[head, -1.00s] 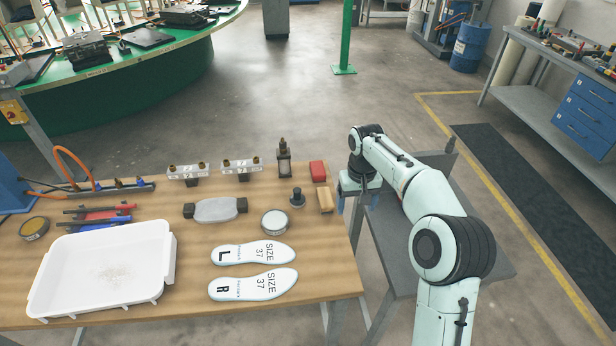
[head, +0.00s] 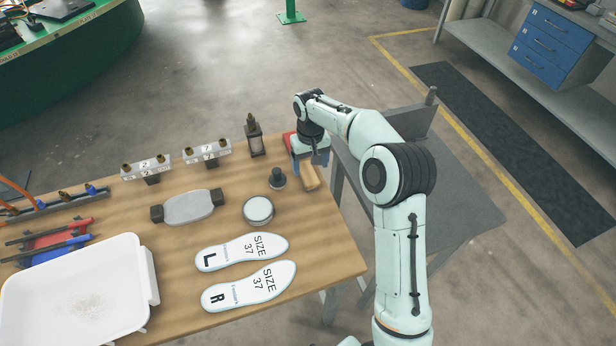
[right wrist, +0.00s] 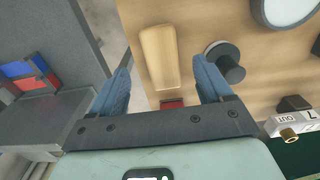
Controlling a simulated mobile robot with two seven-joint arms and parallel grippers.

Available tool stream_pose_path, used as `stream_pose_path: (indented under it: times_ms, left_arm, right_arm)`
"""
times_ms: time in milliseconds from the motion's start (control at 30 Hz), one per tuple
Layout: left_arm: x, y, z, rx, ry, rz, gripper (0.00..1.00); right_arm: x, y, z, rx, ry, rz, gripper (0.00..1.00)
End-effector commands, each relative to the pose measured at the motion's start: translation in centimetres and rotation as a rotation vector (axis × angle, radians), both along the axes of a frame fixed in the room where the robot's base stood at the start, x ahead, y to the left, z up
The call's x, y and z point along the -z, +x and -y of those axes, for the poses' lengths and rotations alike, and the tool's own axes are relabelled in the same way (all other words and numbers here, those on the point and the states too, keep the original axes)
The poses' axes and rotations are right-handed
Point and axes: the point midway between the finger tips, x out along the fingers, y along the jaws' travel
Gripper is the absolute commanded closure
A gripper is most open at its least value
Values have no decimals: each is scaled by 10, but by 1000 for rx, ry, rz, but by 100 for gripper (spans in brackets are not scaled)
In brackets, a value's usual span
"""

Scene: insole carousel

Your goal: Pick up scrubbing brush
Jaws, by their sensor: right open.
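A light wooden block (head: 309,178), which looks like the scrubbing brush's back, lies near the table's right edge. The same block (right wrist: 158,55) lies between the fingertip lines in the right wrist view. My right gripper (head: 307,160) hangs above the far end of the block, its blue fingers pointing down. It is open and empty; both fingers (right wrist: 163,75) show apart in the right wrist view. A red block (head: 287,138) is partly hidden behind the gripper. Bristles cannot be seen. My left gripper is out of view.
A dark round-based knob (head: 278,179) stands close left of the wooden block. A round tin (head: 258,210), two insoles (head: 242,251) and a white tray (head: 70,300) lie further left. A grey side table (head: 440,200) stands to the right, past a gap.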

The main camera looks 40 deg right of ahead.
Motion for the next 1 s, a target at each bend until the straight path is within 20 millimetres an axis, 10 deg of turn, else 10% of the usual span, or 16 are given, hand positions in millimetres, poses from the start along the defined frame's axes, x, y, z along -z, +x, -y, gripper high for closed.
stream_pose_path:
  times_ms: [733, 933, 1000]
  left_arm:
    - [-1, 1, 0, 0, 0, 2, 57]
    - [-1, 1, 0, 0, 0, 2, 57]
    - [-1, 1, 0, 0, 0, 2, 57]
  right_arm:
    - [56, 9, 1, 0, 0, 1, 21]
    - [56, 9, 1, 0, 0, 1, 79]
    - [56, 9, 1, 0, 0, 1, 80]
